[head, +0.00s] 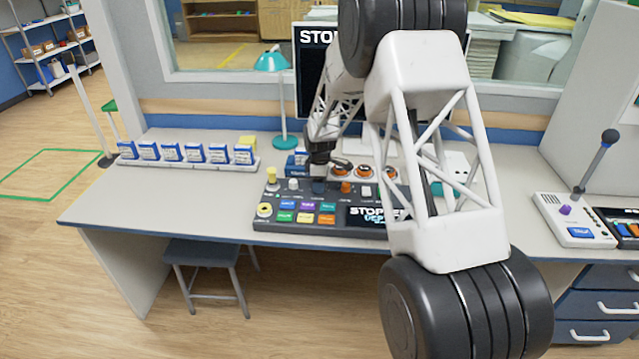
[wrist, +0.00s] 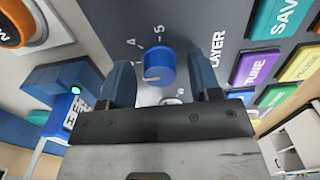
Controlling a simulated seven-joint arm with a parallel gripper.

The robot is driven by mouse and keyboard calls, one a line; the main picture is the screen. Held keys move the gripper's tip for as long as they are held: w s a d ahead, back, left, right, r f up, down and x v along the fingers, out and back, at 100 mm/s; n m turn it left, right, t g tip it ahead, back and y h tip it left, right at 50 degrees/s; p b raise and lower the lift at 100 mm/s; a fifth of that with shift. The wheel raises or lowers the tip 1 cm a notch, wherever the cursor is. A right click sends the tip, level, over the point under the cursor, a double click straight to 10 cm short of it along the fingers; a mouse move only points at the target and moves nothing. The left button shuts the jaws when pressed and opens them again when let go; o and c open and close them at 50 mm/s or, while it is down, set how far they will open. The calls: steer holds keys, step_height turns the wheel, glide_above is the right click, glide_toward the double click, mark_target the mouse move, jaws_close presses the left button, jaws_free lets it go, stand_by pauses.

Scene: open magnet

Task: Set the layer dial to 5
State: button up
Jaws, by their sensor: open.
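The layer dial (wrist: 160,62) is a round blue knob on the dark grey console (wrist: 225,20), with the word LAYER printed beside it. In the wrist view a 4 and a 5 are printed just above the knob. A pale mark shows on the knob's face, but I cannot tell which number it points to. My gripper (wrist: 163,75) is open, with one dark blue finger on each side of the knob. A gap shows between the knob and each finger. In the head view my gripper (head: 319,163) is over the console (head: 290,228), and the dial is small there.
Coloured buttons, including a purple TUNE (wrist: 250,68) and a teal SAVE (wrist: 280,18), lie right of the dial in the wrist view. An orange-ringed knob (wrist: 12,25) is at upper left. A row of blue-and-white boxes (head: 195,153) stands on the desk's left side.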

steer(key=shift+c, duration=0.3)
steer(key=c, duration=0.9)
steer(key=shift+m, duration=0.4)
steer(key=m, duration=0.9)
steer(key=shift+m, duration=0.4)
steer(key=m, duration=0.9)
steer(key=shift+m, duration=0.3)
